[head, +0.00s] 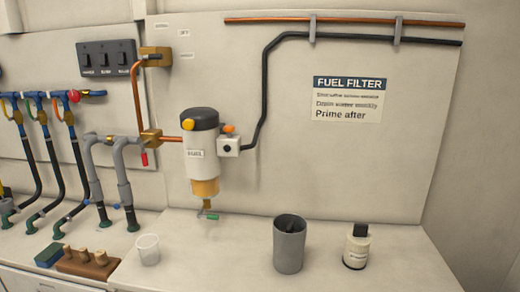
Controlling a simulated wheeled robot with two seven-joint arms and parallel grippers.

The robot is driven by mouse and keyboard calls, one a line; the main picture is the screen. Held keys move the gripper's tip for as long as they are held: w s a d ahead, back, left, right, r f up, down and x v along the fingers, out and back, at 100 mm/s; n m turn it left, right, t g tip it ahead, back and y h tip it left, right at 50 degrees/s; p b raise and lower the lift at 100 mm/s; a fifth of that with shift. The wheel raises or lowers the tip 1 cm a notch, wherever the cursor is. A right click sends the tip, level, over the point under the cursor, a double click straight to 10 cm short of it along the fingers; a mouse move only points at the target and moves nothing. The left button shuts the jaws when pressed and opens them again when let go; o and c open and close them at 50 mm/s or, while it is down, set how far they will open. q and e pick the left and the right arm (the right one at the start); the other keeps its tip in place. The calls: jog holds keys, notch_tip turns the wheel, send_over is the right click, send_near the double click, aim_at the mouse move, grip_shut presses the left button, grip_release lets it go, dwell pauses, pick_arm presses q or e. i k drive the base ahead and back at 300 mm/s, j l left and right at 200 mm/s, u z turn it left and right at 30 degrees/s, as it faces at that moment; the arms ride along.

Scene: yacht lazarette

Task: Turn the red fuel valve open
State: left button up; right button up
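A small red handle (144,158) hangs down below a brass valve body (151,137) in the head view, left of centre. A copper pipe (137,97) comes down to the brass body from above, and a short copper length (171,139) runs right to the fuel filter (199,150). The handle points roughly straight down, at right angles to that short length. Another red knob (74,96) sits on the row of blue valves at the far left. Neither of my grippers is in view.
Grey hoses (124,170) stand close left of the handle. On the counter (200,255) are a clear cup (148,249), a dark grey canister (290,245), a white bottle (356,248) and a brown peg block (86,264). Black switches (108,59) are above.

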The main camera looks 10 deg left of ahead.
aim_at(144, 154)
jog(key=j+z, duration=0.2)
jog(key=z, duration=0.5)
jog(key=k+j+z, duration=0.2)
jog(key=j, duration=0.2)
jog(key=j+z, duration=0.25)
jog(key=j, duration=0.15)
jog(key=k+j+z, duration=0.2)
jog(key=j, duration=0.15)
jog(key=k+j+z, duration=0.25)
jog(key=i+j, duration=0.1)
jog(key=j, duration=0.05)
